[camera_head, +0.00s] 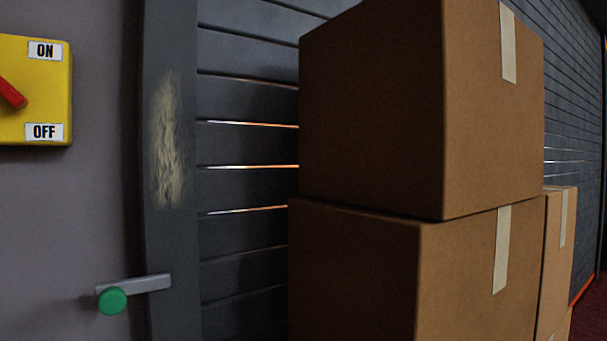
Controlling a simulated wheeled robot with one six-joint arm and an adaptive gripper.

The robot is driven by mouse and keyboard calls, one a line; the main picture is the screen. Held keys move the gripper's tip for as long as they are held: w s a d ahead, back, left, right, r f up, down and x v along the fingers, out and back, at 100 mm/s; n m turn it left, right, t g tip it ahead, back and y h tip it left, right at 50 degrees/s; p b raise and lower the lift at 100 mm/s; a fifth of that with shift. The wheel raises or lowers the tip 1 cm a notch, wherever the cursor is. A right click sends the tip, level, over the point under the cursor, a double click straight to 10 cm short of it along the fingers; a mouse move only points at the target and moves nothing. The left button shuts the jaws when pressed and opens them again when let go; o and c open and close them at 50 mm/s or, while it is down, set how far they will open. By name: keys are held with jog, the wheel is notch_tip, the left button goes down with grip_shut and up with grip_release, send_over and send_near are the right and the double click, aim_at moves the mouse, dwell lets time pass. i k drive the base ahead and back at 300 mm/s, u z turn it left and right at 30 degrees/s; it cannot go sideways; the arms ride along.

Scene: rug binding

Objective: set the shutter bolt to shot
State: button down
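The shutter bolt (145,284) is a grey metal bar with a round green knob (112,300) at its left end. It sits low at the left, nearly level, with its right end against the dark frame post (172,245). I cannot tell whether the bar enters the post or stops at its face. The dark slatted shutter (245,150) lies to the right of the post, with light showing through several slits. My gripper is not in view.
Stacked cardboard boxes (370,110) stand before the shutter and hide much of it. A yellow switch box (45,95) with a red lever and ON and OFF labels is on the grey wall (70,210) at upper left. The wall around the bolt is clear.

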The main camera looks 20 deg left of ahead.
aim_at(111, 297)
jog(key=u, duration=3.15)
jog(key=k, duration=0.45)
jog(key=z, duration=0.7)
